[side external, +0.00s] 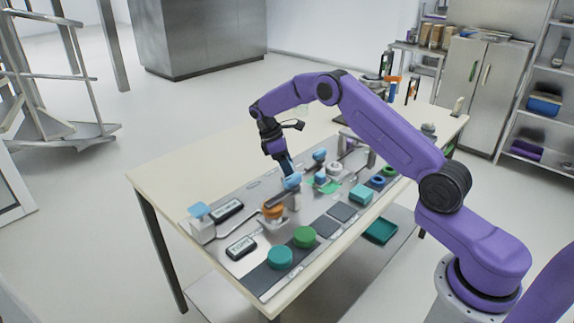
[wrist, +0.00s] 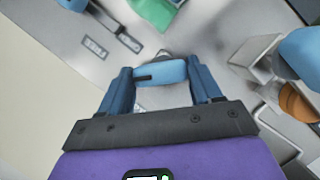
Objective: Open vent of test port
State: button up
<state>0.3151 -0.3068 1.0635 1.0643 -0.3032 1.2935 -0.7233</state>
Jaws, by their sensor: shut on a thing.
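My gripper (wrist: 160,82) is shut on a light blue knob (wrist: 163,72) with a dark slot line, seen between its two blue fingers in the wrist view. In the side external view my gripper (side external: 289,172) points down at the light blue knob (side external: 292,182), which sits on a grey fitting on the metal plate. An orange-brown ring part (side external: 273,211) stands just in front of it.
A blue-topped grey block (side external: 199,211), two black label displays (side external: 241,247), a teal cap (side external: 280,257) and a green cap (side external: 304,236) are on the plate. Another blue knob (side external: 319,155) and a green piece (side external: 327,186) stand close behind. The table's left side (side external: 195,165) is clear.

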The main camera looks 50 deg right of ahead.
jog(key=m, duration=0.2)
jog(key=m+g+y, duration=0.1)
jog(key=m, duration=0.1)
jog(key=shift+d+m+y, duration=0.2)
jog(key=shift+m+y, duration=0.1)
jog(key=shift+s+d+m+g+y, duration=0.15)
jog(key=shift+m+y, duration=0.3)
jog(key=shift+m, duration=0.8)
jog(key=shift+w+a+m+g+y, duration=0.15)
jog(key=shift+m+y, duration=0.3)
jog(key=shift+m, duration=0.8)
jog(key=shift+s+d, duration=0.1)
jog(key=o, duration=1.1)
jog(key=shift+c, duration=0.2)
jog(key=shift+v, duration=0.85)
notch_tip(320, 180, up, 8)
jog(key=shift+w, duration=0.25)
jog(key=shift+r, duration=0.1)
